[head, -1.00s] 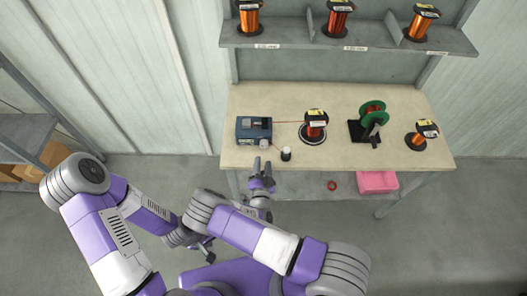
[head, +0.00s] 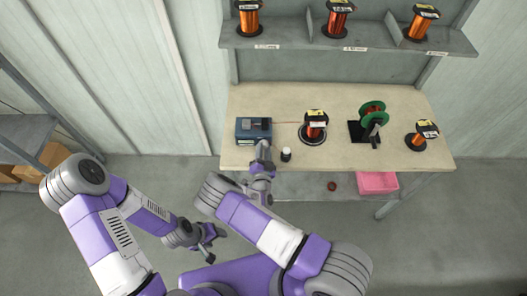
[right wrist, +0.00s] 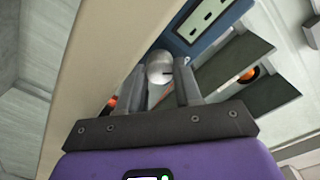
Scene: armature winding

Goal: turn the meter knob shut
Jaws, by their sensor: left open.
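The meter (head: 250,125) is a blue-grey box at the left end of the bench, also partly seen in the right wrist view (right wrist: 205,22). Its silvery round knob (right wrist: 160,69) shows between the fingertips of my right gripper (right wrist: 163,80). The fingers stand apart on either side of the knob; whether they press on it is unclear. In the head view my right gripper (head: 263,150) is at the meter's front edge and hides the knob. My left gripper (head: 209,244) is open and empty, low in front of the bench.
A small dark-capped white item (head: 286,154) stands close right of my right gripper. A copper spool (head: 314,126), a green reel on a stand (head: 372,115) and another spool (head: 422,135) stand further right. A shelf (head: 345,43) with spools is above. A pink bin (head: 377,182) is below.

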